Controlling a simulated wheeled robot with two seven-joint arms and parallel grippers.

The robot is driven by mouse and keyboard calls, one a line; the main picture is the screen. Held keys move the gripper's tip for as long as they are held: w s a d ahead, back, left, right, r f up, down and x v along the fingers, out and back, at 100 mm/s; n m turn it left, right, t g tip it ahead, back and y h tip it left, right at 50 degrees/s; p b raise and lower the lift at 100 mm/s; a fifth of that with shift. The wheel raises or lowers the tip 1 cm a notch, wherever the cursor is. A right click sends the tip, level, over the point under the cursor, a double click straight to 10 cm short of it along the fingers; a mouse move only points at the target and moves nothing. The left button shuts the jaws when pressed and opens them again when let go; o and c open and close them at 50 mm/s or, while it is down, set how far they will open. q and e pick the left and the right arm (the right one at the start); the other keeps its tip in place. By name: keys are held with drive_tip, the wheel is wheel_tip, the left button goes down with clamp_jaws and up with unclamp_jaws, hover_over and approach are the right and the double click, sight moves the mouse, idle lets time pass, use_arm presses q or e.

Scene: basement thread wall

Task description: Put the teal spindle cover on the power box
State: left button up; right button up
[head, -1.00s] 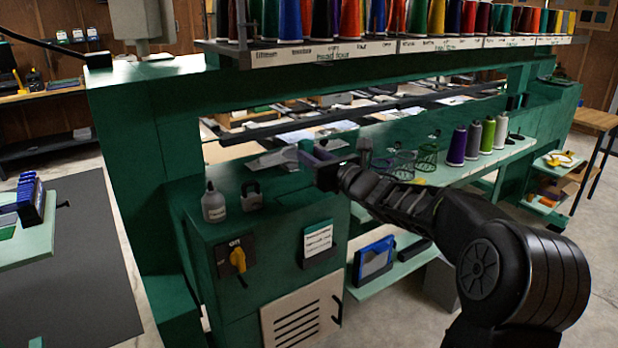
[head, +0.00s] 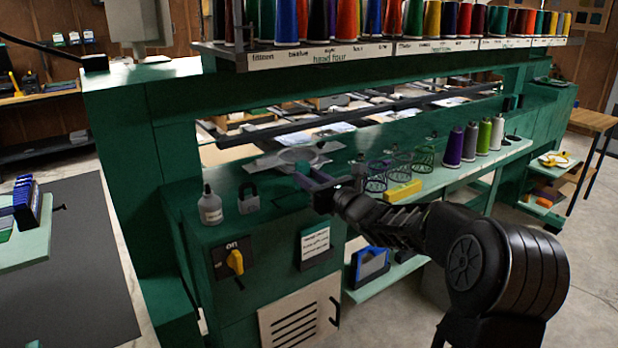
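The green power box (head: 265,295) stands at centre left, with a yellow ON switch on its front. A bottle (head: 210,207) and a padlock (head: 248,198) stand on its top. Three wire-mesh cones stand on the shelf to the right: a purple one (head: 376,178), a greyish one (head: 400,168) and a teal-green one (head: 425,158), which looks like the teal spindle cover. My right gripper (head: 303,175) is above the right part of the box top, left of the cones. Its fingers look apart, with nothing seen between them. My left gripper is out of view.
A yellow block (head: 403,190) lies in front of the cones. Purple, grey, green and white thread spools (head: 470,143) stand farther right. A flat metal plate (head: 275,160) with a ring lies behind my gripper. A loaded thread rack (head: 370,50) runs overhead.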

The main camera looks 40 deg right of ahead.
drive_tip(key=o, duration=0.3)
drive_tip(key=shift+o, duration=0.2)
drive_tip(key=s+b, duration=0.2)
drive_tip(key=s, duration=1)
drive_tip(key=shift+a, duration=0.15)
